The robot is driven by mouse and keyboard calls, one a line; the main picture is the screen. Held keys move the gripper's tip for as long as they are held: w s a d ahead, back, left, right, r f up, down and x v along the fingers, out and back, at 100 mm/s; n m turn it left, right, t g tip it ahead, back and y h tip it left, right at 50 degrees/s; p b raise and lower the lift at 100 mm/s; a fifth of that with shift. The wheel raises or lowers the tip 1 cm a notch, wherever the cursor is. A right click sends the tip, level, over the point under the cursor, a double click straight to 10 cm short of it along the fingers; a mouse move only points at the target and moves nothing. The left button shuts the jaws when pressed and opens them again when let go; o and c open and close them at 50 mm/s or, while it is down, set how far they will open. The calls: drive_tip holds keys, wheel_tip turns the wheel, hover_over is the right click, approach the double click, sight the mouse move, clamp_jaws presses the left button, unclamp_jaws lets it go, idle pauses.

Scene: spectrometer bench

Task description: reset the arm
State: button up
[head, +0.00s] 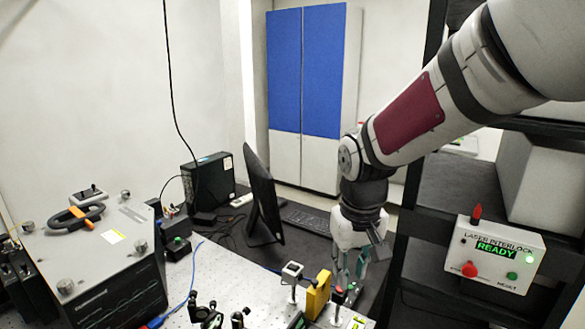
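My arm reaches in from the upper right, and its end points down. My gripper (350,276) is small in the head view, over the right side of the bench near its far edge. Its thin fingers hang below the pale palm, but I cannot tell how far apart they are. I see nothing clearly held between them. A yellow block-like part (318,295) stands just left of the fingers, and I cannot tell whether they touch it.
The perforated optical bench (225,275) carries several small mounts at the front. A large grey instrument (100,255) stands left. A monitor (263,195), keyboard (305,219) and black computer (208,180) are behind. A laser interlock box (494,254) reading READY is on the dark rack at right.

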drive_tip(key=s+d+r+m+t, duration=0.1)
drive_tip(key=s+d+r, duration=0.3)
drive_tip(key=s, duration=0.5)
drive_tip(key=s+d+r+m+t, duration=0.1)
drive_tip(key=s+d+r+t, duration=0.2)
drive_tip(key=s+r, duration=0.3)
drive_tip(key=s, duration=0.3)
drive_tip(key=shift+d+m+b, duration=0.3)
drive_tip(key=shift+d+m, duration=0.1)
drive_tip(key=shift+s, duration=0.1)
